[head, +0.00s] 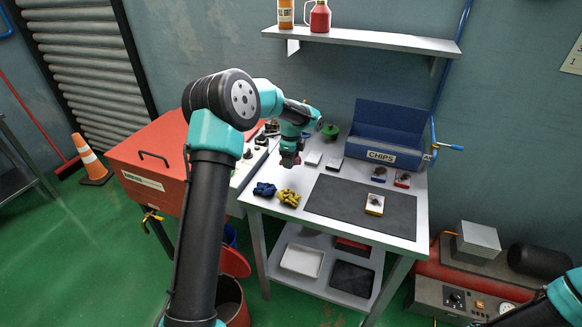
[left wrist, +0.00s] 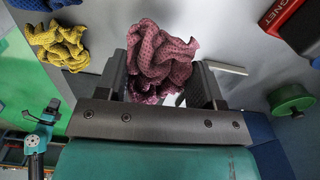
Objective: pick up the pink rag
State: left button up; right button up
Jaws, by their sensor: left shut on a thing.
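The pink rag (left wrist: 160,58) is a crumpled, dotted cloth. In the left wrist view it sits between the two fingers of my left gripper (left wrist: 165,85), which is shut on it. In the head view my left gripper (head: 290,160) is over the back left part of the cart top, with a small dark pinkish bit of the rag at its tip. The rag appears raised a little above the cart top, though the exact gap is hard to tell. My right gripper is out of view; only part of my right arm shows at the lower right.
A blue rag (head: 264,189) and a yellow rag (head: 288,197) lie at the cart's left front edge. A blue CHIPS bin (head: 385,135) and a green round item (head: 330,131) stand at the back.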

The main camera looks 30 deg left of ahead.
pick_arm(q)
notch_tip(320, 180, up, 4)
jog(key=shift+r, duration=0.25)
